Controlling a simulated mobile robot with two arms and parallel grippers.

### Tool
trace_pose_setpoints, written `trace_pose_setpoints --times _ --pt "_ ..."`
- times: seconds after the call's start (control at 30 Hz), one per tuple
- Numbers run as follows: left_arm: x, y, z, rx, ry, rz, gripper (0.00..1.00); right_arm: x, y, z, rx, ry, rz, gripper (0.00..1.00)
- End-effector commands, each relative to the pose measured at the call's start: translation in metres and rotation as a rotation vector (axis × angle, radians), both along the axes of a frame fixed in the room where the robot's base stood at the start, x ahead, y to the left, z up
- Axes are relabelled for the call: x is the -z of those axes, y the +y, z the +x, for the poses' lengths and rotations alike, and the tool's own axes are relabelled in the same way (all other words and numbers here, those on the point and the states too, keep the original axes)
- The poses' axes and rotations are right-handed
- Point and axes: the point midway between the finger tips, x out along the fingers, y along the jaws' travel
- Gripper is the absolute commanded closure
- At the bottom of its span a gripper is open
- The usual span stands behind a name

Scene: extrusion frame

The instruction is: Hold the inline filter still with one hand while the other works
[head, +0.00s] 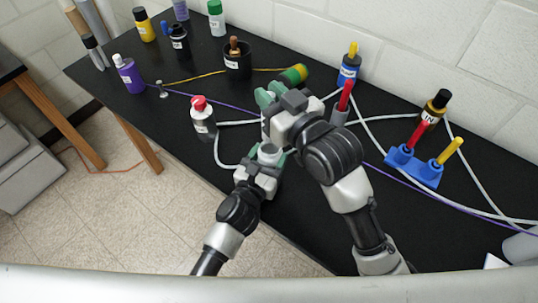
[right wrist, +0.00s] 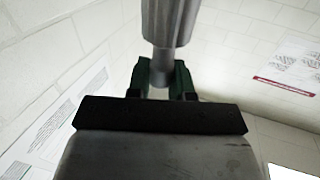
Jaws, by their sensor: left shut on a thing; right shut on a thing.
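My left gripper (head: 268,157) is the lower one, near the table's front edge. It is shut around a short pale grey cylinder (head: 268,149), which looks like the inline filter; my fingers hide part of it. My right gripper (head: 266,97) is just above and beyond it in the head view, with its arm hiding much of the table there. In the right wrist view its green fingers (right wrist: 163,80) are shut on the thin end of a grey part with a wider ribbed body (right wrist: 170,22). I cannot tell whether this part touches the filter.
A white bottle with a red cap (head: 203,118) stands left of the grippers. Pale tubes (head: 235,123) run close by. A blue holder (head: 414,166) with red and yellow handles stands right. The black table (head: 290,205) is clear in front.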

Motion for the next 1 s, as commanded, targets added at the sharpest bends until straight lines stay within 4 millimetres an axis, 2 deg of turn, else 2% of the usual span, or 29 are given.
trace_pose_setpoints --times 0.7,1.0 --pt "0.001 0.000 0.000 0.000 0.001 0.000 0.66 0.051 0.000 0.000 0.000 0.001 -0.001 1.00" --pt "0.001 0.000 0.000 0.000 0.001 0.000 0.66 0.058 0.000 0.000 0.000 -0.001 0.001 1.00"
